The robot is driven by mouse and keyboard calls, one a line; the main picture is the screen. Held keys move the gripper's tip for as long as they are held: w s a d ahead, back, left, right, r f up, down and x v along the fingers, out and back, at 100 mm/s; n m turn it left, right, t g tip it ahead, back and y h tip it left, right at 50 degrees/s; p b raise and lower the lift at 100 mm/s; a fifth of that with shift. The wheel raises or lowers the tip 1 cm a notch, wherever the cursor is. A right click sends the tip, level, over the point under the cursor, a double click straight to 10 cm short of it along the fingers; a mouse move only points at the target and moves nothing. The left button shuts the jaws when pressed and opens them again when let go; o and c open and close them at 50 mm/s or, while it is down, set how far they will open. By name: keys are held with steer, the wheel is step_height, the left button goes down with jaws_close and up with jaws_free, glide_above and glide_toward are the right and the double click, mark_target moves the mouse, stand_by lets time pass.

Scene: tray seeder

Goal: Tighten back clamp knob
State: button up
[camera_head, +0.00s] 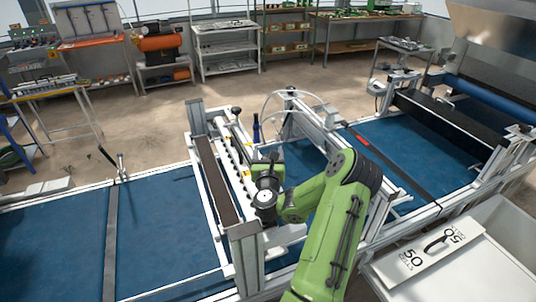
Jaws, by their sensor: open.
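The tray seeder's cross unit (228,165) spans the blue belt, with a dark brush strip and a pale bar with a row of small fittings. A small black knob (236,111) stands at the far end of this unit; I cannot tell for sure that it is the back clamp knob. My green arm reaches in from the lower right. My gripper (268,161) is over the right side of the unit, nearer to me than the black knob and apart from it. It is open; its fingertips are small and partly hidden by my wrist.
A dark blue upright piece (256,130) stands just beyond my gripper, with a pale handwheel (290,108) to its right. Metal frame rails flank the blue belt (165,225). Shelves line the back.

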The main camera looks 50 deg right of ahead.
steer(key=shift+r, duration=0.1)
step_height(320, 180, up, 8)
steer(key=p, duration=0.8)
steer(key=shift+r, duration=0.2)
steer(key=shift+w+a, duration=0.1)
steer(key=shift+r+p, duration=0.35)
steer(key=shift+r, duration=0.4)
steer(key=shift+f, duration=0.1)
